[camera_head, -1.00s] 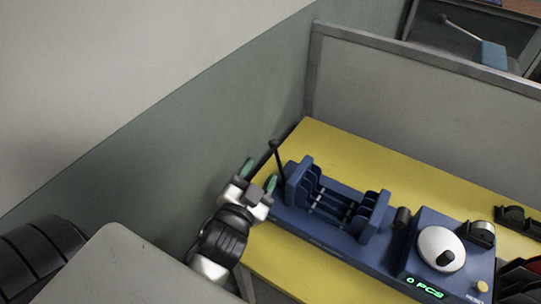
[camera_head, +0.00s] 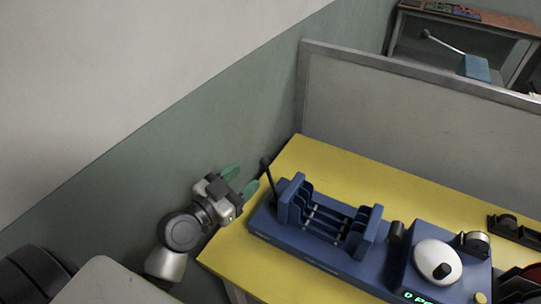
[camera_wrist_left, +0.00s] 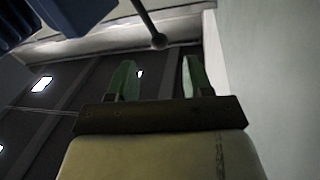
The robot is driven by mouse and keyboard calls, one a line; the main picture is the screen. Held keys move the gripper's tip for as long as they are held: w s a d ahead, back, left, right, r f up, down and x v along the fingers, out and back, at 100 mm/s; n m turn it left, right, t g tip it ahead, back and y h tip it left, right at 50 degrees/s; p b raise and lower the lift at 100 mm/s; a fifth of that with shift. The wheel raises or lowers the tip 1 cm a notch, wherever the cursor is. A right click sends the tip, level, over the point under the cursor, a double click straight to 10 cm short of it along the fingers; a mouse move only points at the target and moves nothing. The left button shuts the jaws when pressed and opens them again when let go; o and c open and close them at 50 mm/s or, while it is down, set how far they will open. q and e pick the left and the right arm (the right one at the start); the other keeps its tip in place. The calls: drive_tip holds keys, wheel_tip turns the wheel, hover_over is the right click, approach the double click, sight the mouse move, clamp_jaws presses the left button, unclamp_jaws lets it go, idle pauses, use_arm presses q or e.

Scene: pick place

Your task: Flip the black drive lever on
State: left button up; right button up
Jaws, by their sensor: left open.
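The black drive lever (camera_head: 268,174) is a thin rod with a round knob, standing up at the left end of a blue machine (camera_head: 335,264) on the yellow table. Its rod and knob also show in the left wrist view (camera_wrist_left: 150,27), ahead of the fingers. My left gripper (camera_head: 241,181) is just left of the lever, its green-tipped fingers open and empty, apart from the lever. In the left wrist view the open fingers (camera_wrist_left: 155,78) have nothing between them. The lever's lower end is partly hidden by the machine. My right gripper does not show.
The yellow table (camera_head: 380,178) has clear room behind the machine. A grey partition (camera_head: 400,120) stands at its back, and a green-and-white wall (camera_head: 150,150) is at the left. A white dial (camera_head: 437,262) and black parts (camera_head: 512,230) are at the right.

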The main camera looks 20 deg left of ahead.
sight(268, 159)
use_arm(q)
drive_tip(key=p+x, duration=0.2)
drive_tip(key=x, duration=0.7)
drive_tip(key=shift+w+d, duration=0.1)
drive_tip(key=shift+w, duration=0.25)
